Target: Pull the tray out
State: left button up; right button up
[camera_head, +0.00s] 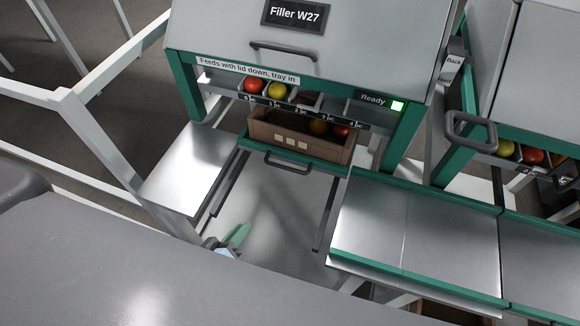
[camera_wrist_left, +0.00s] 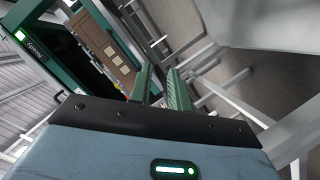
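The tray (camera_head: 322,172) sits under the filler, with a green front edge and a dark bar handle (camera_head: 287,163). A brown crate (camera_head: 285,140) with pale labels stands on it, partly under the chutes; it also shows in the left wrist view (camera_wrist_left: 102,42). My left gripper (camera_head: 238,236) is low in front of the tray, nearer than the handle and clear of it; most of its arm is hidden. In the left wrist view its two green fingers (camera_wrist_left: 160,78) stand apart with nothing between them. My right gripper is not in view.
Filler W27's lid (camera_head: 345,55) is down and its ready light (camera_head: 397,106) is lit green. Dark rails (camera_head: 328,215) flank the open space before the tray. Metal tables stand left (camera_head: 190,170) and right (camera_head: 375,225). A white frame (camera_head: 100,135) stands at left.

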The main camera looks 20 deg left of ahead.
aim_at(284, 168)
pick_arm(q)
jog(key=w+d+r+n+t+h+b, duration=0.1)
jog(key=w+n+t+h+b, duration=0.1)
jog(key=w, duration=0.4)
jog(key=w+d+r+n+t+h+b, duration=0.1)
jog(key=w+r+n+h+b, duration=0.1)
jog(key=w, duration=0.4)
jog(key=shift+d+n+t+h+b, duration=0.15)
jog(key=shift+n+t+h+b, duration=0.25)
jog(key=shift+n+h+b, duration=0.45)
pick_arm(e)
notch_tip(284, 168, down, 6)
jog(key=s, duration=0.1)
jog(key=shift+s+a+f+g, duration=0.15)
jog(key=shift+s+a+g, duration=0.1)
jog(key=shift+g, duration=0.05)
pick_arm(q)
jog(key=x, duration=0.7)
jog(key=shift+w+d, duration=0.1)
jog(key=shift+w, duration=0.3)
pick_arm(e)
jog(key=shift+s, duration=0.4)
pick_arm(q)
jog(key=c, duration=0.4)
grip_shut()
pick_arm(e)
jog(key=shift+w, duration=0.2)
